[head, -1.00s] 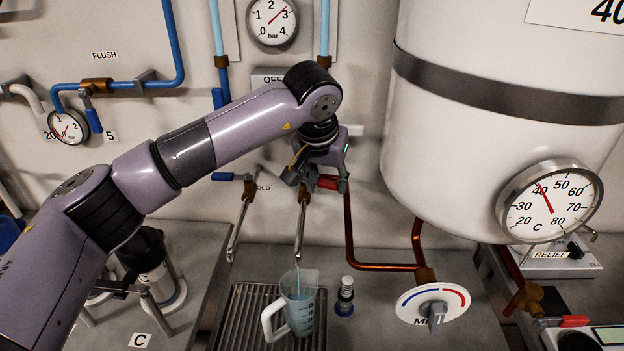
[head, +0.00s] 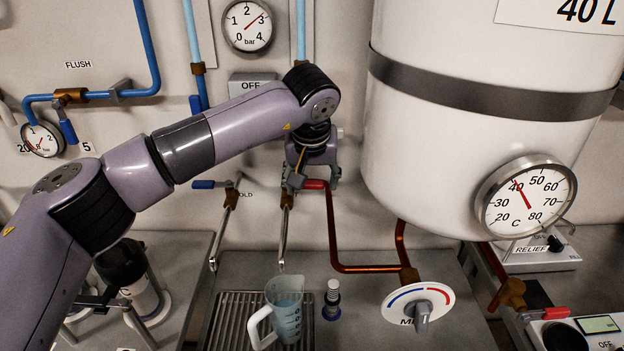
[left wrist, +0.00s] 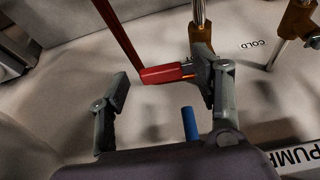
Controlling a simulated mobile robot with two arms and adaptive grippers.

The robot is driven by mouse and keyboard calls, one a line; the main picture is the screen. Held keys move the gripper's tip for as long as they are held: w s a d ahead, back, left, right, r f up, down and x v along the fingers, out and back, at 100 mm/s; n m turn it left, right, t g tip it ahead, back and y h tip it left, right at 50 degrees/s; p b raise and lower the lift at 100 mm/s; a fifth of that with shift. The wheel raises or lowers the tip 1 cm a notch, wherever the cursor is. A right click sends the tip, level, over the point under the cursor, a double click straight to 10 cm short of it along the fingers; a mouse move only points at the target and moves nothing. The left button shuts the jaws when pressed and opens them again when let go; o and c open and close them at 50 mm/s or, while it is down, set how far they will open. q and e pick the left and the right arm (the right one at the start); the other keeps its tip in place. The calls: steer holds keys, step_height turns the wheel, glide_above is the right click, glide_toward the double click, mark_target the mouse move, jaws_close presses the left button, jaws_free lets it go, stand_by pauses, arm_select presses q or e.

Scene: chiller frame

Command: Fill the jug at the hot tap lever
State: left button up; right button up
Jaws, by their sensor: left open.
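The clear jug (head: 287,312) with a white handle stands upright on the drip grate, below the hot tap spout (head: 284,235). It holds bluish water, and no stream shows between spout and jug. The red hot tap lever (head: 314,184) points right from the tap; it also shows in the left wrist view (left wrist: 162,74). My left gripper (head: 314,176) is open at the lever. In the left wrist view my left gripper (left wrist: 165,98) has its fingers apart, the right one close by the lever's tap end. Whether it touches is unclear. My right gripper is not in view.
The cold tap (head: 231,197) with a blue lever stands just left. The white boiler tank (head: 460,150) and its thermometer (head: 526,197) fill the right. A mixer dial (head: 418,305) and a small capped bottle-like part (head: 332,299) are right of the grate (head: 230,320).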

arm_select(q)
steer(key=v, duration=1.2)
